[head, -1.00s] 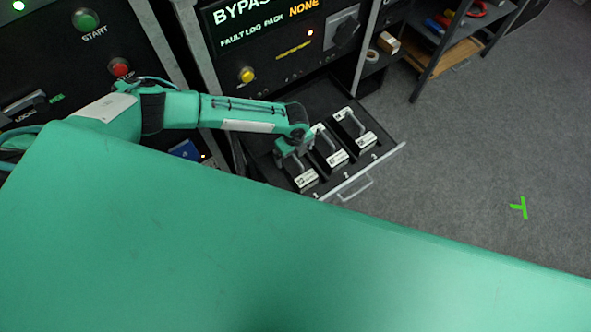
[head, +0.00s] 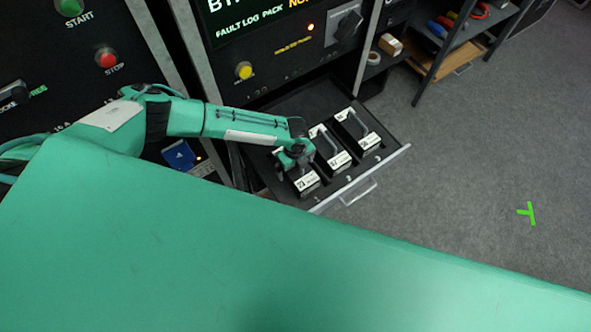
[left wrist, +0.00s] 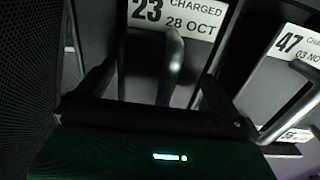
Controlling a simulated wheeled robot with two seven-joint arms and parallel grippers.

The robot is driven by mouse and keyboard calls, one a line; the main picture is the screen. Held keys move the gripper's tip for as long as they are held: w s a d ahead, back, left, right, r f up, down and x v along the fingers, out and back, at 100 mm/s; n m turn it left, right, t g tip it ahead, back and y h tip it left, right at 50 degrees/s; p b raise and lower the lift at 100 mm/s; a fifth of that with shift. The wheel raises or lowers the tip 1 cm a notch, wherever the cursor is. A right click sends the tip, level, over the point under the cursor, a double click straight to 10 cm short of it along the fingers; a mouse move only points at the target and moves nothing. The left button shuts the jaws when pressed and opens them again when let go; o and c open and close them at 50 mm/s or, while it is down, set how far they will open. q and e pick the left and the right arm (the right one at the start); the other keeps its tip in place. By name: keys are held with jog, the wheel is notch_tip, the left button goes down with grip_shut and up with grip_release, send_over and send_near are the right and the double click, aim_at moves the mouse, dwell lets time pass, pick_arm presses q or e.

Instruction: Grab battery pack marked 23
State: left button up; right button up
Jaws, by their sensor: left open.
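The battery pack marked 23 (left wrist: 178,18) is at the top middle of the left wrist view, with a "CHARGED 28 OCT" label and a grey loop handle (left wrist: 170,65). In the head view it appears to be the leftmost pack (head: 307,184) in the open drawer. My left gripper (head: 292,165) is open above this pack. In the left wrist view its fingers (left wrist: 158,85) stand on either side of the handle, apart from each other. Whether they touch the handle is unclear. My right gripper is not in view.
A pack marked 47 (left wrist: 292,42) sits right beside it, with another pack (head: 358,128) farther right. The drawer (head: 337,194) has a raised front edge and a handle. A control cabinet (head: 290,50) rises behind. Open floor (head: 470,150) lies to the right.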

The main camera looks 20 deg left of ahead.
pick_arm(q)
jog(key=c, duration=1.7)
jog(key=shift+w, duration=0.1)
jog(key=shift+c, duration=1.1)
jog(key=shift+r, duration=0.2)
